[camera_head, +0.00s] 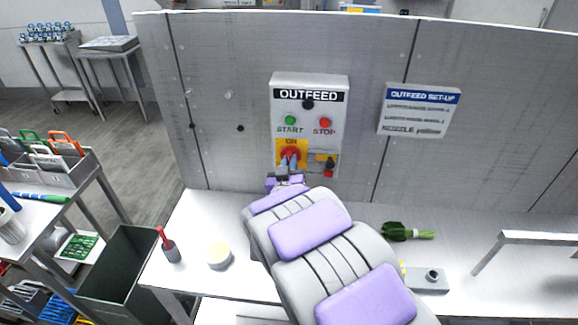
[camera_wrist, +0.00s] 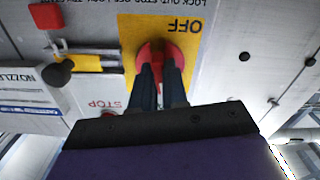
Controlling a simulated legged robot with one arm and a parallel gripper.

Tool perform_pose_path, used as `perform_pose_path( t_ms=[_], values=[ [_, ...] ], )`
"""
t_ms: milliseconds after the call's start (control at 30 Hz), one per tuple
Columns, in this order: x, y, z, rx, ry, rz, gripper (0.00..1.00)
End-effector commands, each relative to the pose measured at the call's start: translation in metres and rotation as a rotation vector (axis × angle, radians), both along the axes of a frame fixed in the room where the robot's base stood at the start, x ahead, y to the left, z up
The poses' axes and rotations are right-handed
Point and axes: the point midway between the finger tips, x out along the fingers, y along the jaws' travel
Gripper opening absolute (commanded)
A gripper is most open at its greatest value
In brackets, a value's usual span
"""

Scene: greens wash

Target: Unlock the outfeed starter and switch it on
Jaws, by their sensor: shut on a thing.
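The grey OUTFEED starter box (camera_head: 338,118) is on the upright metal panel. Low on it is a yellow plate (camera_head: 280,146) marked ON at the top and OFF at the bottom, with a red rotary knob (camera_head: 290,153). My gripper (camera_head: 289,164) is shut on the knob, a finger on each side, as the wrist view (camera_wrist: 160,75) shows. The fingers hide part of the knob, and I cannot tell which way it points. To its right are a yellow hasp bar (camera_wrist: 90,63), a dark round knob (camera_wrist: 57,75) and a red padlock (camera_wrist: 46,16).
A green START button (camera_head: 290,120) and red STOP button (camera_head: 325,122) sit above the plate. An OUTFEED SET-UP sign (camera_head: 418,109) hangs to the right. On the bench (camera_head: 205,212) are a round tub (camera_head: 219,256), a red-handled brush (camera_head: 169,247) and greens (camera_head: 405,231).

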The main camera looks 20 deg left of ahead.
Motion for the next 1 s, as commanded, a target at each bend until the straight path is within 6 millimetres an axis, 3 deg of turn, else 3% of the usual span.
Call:
perform_pose_path(
  t_ms=[33,400,1000],
  values=[
    [-0.001,-0.0001,-0.0065,0.027,0.018,0.0,0.0],
    [-0.0006,0.0004,-0.0056,0.198,0.058,-0.001,0.0],
    [-0.0007,0.0014,-0.0044,0.234,0.065,0.001,0.0]
  ],
)
